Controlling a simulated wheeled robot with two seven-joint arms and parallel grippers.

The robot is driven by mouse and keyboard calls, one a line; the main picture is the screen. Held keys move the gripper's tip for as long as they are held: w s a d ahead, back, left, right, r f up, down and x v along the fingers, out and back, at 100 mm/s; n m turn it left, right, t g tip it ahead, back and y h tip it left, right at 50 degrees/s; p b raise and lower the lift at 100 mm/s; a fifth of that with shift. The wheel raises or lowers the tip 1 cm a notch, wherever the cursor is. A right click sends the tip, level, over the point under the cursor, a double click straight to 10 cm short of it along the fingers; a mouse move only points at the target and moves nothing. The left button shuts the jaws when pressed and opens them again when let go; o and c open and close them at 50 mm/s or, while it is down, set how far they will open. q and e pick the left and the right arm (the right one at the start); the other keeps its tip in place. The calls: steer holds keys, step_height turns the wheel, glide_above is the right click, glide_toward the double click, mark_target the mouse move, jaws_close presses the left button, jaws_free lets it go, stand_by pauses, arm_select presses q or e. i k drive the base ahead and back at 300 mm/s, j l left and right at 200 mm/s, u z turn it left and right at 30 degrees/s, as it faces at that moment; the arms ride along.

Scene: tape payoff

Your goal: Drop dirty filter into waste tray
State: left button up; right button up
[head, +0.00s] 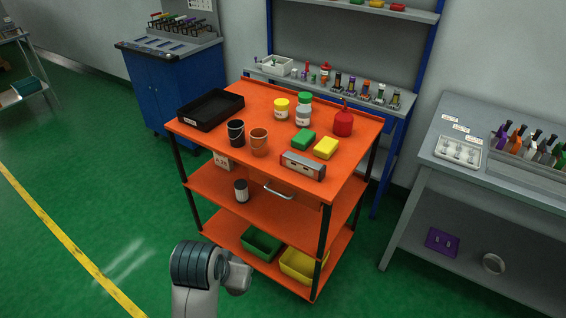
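A black open tray (210,107) sits on the back left of the orange cart's top; it looks empty, and I cannot tell whether it is the waste tray. I cannot make out a dirty filter anywhere. One of my arms, grey and white with a dark ribbed joint, shows at the bottom, left of centre, in front of the cart. It ends in a bent link, with no fingers visible. Neither of my grippers can be seen.
The orange cart (245,97) carries a black pail (236,133), a copper pail (259,142), jars, green and yellow blocks and a grey instrument (303,165). Green (262,243) and yellow (301,264) bins sit low. A grey bench (438,163) stands right; floor left is clear.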

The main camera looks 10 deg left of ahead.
mark_target(208, 112)
steer(key=i+j, duration=0.75)
steer(key=j, duration=0.2)
steer(key=i+j, duration=0.35)
steer(key=j+z, duration=0.05)
steer(key=j, duration=0.05)
